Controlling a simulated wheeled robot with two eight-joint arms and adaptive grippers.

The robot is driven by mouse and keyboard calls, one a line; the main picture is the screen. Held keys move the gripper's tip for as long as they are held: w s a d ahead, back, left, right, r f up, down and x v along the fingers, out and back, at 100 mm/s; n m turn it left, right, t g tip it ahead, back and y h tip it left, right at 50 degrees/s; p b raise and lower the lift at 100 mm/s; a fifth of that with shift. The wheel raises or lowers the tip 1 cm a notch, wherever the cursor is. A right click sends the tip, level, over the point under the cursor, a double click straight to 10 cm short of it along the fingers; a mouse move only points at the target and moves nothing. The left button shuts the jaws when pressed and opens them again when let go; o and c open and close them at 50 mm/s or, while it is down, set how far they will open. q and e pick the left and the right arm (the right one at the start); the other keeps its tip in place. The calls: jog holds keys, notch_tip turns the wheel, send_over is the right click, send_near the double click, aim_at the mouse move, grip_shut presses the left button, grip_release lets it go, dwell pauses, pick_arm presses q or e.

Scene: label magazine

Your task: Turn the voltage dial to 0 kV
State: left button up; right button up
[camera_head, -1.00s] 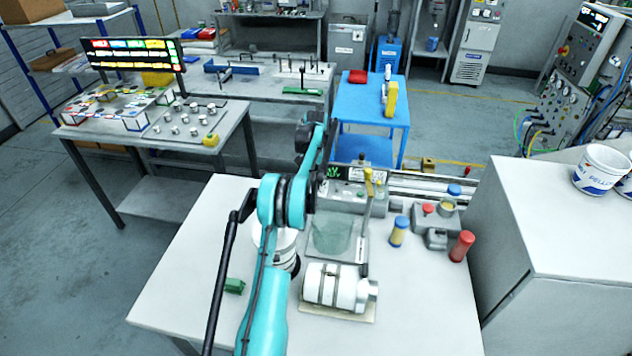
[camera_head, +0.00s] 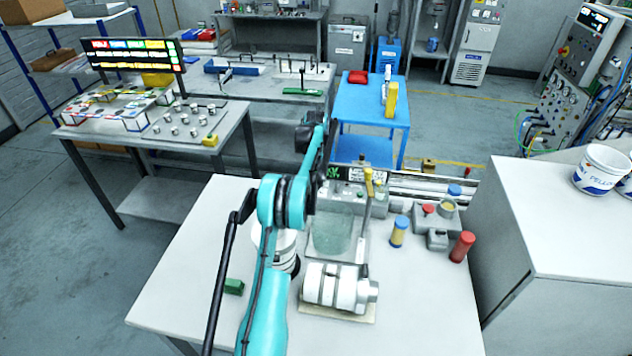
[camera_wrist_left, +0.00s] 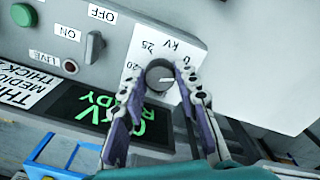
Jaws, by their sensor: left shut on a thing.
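In the left wrist view, the voltage dial (camera_wrist_left: 158,79) is a round grey knob with a white pointer line, on a white scale plate (camera_wrist_left: 143,50) marked kV, 20, 25 and 0. The pointer line points toward the right of the picture, near the 0 side; its exact setting is hard to read. My left gripper (camera_wrist_left: 160,85) has its two fingers on either side of the dial and is shut on it. In the head view my left arm (camera_head: 290,200) reaches the grey unit (camera_head: 345,197); the dial and fingertips are not clear there. My right gripper is not in view.
Beside the dial are a green button (camera_wrist_left: 95,46), ON and OFF labels, a LIVE lamp (camera_wrist_left: 70,66) and a green kV READY display (camera_wrist_left: 102,112).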

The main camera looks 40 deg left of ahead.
aim_at(316, 182)
pick_arm(q)
jog(key=shift+r+n, duration=0.1)
jog(key=shift+n, duration=2.2)
jog(key=o, duration=1.1)
jog(key=shift+o, duration=0.2)
notch_tip(316, 182, up, 12)
